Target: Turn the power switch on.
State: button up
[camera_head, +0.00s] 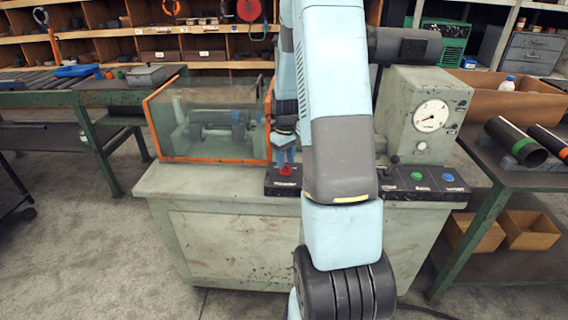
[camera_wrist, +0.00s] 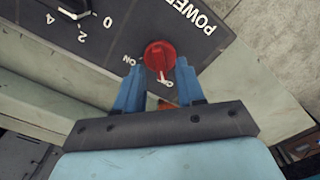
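The power switch is a red round knob (camera_wrist: 160,56) on a dark panel, with "POWER" printed beside it and "ON" at its left. A white mark on the knob points toward the bottom of the wrist view. My gripper (camera_wrist: 158,68) is open, its two blue fingertips at either side of the knob's lower part. I cannot tell whether they touch it. In the head view the red knob (camera_head: 286,170) sits at the front of the machine, just below my gripper (camera_head: 285,158). My arm covers the middle of the panel there.
A black dial (camera_wrist: 72,9) with numbers is on the same panel. In the head view, green (camera_head: 417,176) and blue (camera_head: 448,177) buttons are at the right. An orange-framed guard (camera_head: 205,120) stands left of the gripper, and a gauge box (camera_head: 425,115) stands right of my arm.

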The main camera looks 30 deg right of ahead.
jog(key=shift+f, duration=0.8)
grip_shut()
jog(key=shift+a, duration=0.1)
